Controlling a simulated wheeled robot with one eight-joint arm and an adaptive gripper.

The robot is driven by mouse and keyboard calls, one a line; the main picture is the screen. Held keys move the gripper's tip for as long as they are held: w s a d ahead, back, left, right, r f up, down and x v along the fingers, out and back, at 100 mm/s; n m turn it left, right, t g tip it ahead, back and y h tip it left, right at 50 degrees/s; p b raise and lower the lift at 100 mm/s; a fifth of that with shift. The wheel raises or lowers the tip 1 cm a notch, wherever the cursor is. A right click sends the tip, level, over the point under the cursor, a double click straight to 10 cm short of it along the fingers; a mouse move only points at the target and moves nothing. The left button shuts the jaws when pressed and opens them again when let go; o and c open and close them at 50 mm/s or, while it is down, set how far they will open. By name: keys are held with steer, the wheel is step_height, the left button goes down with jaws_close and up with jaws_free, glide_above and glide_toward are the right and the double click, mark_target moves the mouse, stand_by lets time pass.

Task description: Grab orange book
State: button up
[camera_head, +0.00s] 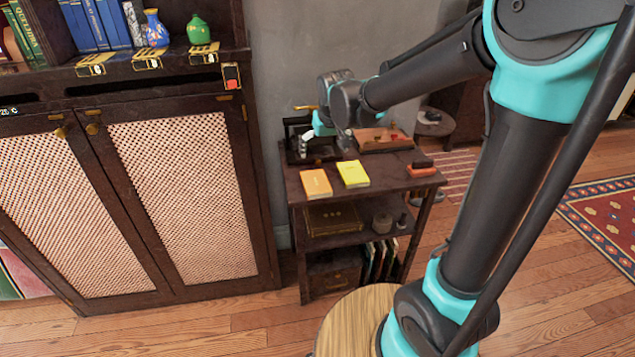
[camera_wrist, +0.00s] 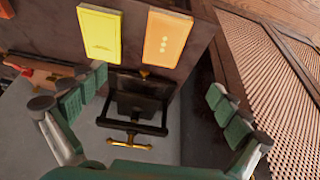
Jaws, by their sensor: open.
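The orange book (camera_head: 316,183) lies flat on the top of a small dark side table (camera_head: 292,188), near its front left. A yellow book (camera_head: 353,174) lies just to its right. In the wrist view the orange book (camera_wrist: 166,38) is at the upper middle, with the yellow book (camera_wrist: 100,32) to its left. My gripper (camera_wrist: 150,95) is open and empty, its fingers wide apart. Both books are beyond the fingertips and apart from them. In the head view my gripper (camera_head: 305,130) is above the back left of the table, partly hidden by my wrist.
A dark stand with a brass-coloured piece (camera_wrist: 130,142) is between the fingers in the wrist view, at the table's back. A brown tray (camera_head: 385,145) and an orange-brown block (camera_head: 421,171) are to the right. A tall cabinet (camera_head: 180,190) stands close on the left.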

steer(key=a, duration=0.1)
glide_above(315, 181)
steer(key=s, duration=0.2)
steer(key=f, duration=0.7)
steer(key=d+f, duration=0.1)
steer(key=f, duration=0.3)
steer(key=shift+s+x, duration=0.15)
steer(key=shift+x, duration=1.15)
steer(key=shift+s+x, duration=0.15)
steer(key=shift+x, duration=1.2)
steer(key=shift+f, duration=0.1)
steer(key=c, duration=1.3)
steer(key=shift+c, duration=0.2)
